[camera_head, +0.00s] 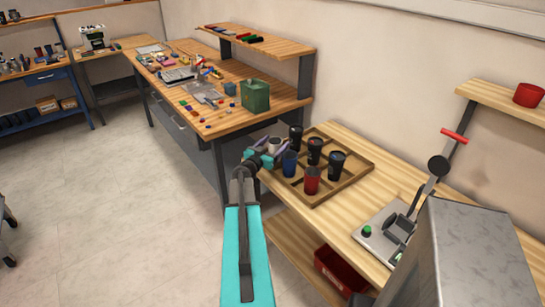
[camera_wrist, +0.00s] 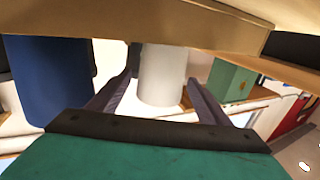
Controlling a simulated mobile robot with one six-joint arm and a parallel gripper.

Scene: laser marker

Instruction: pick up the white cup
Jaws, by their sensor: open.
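The white cup (camera_head: 275,144) stands at the left end of the wooden tray in the head view, partly hidden by my gripper (camera_head: 268,153). In the wrist view, the white cup (camera_wrist: 163,75) shows between the two fingers of my gripper (camera_wrist: 160,88), with visible gaps on both sides. My gripper is open, with one finger on each side of the cup. I cannot tell how deep the cup sits between the fingers.
A blue cup (camera_head: 290,163) stands close beside my gripper; it also shows in the wrist view (camera_wrist: 50,80). A red cup (camera_head: 312,181) and several black cups (camera_head: 315,151) stand in the divided wooden tray (camera_head: 352,182). A green box (camera_head: 255,96) sits on the bench behind.

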